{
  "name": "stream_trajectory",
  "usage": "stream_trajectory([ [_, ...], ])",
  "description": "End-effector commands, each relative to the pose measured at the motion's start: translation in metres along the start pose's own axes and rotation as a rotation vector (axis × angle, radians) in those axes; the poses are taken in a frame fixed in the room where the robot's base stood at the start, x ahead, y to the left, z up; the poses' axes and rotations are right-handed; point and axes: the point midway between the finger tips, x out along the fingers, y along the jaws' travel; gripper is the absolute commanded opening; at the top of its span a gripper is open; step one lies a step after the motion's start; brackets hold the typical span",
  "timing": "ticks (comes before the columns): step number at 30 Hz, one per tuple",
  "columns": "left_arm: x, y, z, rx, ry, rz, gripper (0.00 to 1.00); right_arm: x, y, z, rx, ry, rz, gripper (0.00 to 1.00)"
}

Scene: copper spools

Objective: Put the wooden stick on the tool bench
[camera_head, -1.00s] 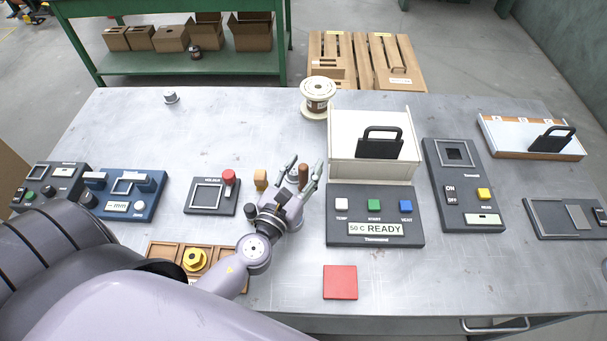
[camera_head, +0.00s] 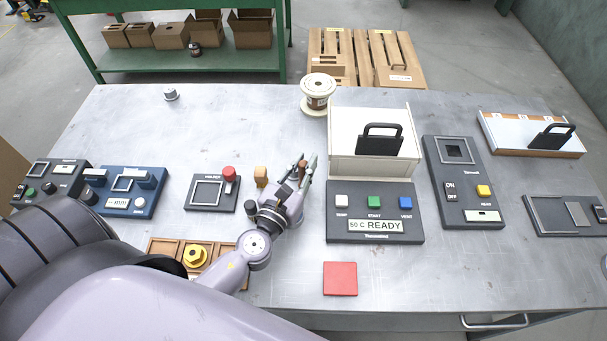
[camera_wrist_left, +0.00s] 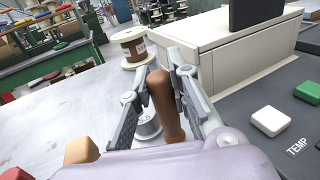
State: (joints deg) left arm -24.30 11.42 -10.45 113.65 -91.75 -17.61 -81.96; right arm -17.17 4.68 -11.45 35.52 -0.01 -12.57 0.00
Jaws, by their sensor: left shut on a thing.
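The wooden stick (camera_wrist_left: 164,100) is a brown, round-ended piece. In the left wrist view it stands between the two fingers of my left gripper (camera_head: 301,174), which is shut on it. In the head view only the stick's top (camera_head: 302,164) shows between the fingers; its lower part is hidden. The gripper is over the grey metal-topped table (camera_head: 225,130), left of the white box machine. I cannot tell whether the stick touches the table. A green bench (camera_head: 200,63) stands behind the table. My right gripper is not in view.
The white box machine (camera_head: 370,155) is close on the right. A copper spool (camera_head: 318,92) stands beyond the gripper. An orange-tan block (camera_head: 260,177) and a holder device (camera_head: 208,193) are on the left. The table's back left is mostly clear.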

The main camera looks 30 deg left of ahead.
Motion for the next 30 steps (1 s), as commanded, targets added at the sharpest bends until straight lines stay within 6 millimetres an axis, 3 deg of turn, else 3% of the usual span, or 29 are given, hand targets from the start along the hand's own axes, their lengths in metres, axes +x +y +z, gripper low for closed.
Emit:
stream_trajectory([
  [8, 0.000, 0.000, 0.004, 0.000, 0.000, 0.000, 0.00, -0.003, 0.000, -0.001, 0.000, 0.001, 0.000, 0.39],
  [14, 0.000, 0.000, 0.024, -0.002, -0.001, 0.000, 0.00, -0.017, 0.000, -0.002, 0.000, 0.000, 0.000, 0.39],
  [20, 0.000, 0.000, 0.066, -0.002, -0.003, 0.001, 0.00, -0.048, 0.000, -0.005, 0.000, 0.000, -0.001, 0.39],
  [30, 0.000, 0.000, 0.156, 0.003, -0.003, -0.004, 0.00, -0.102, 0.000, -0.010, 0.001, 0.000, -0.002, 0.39],
])
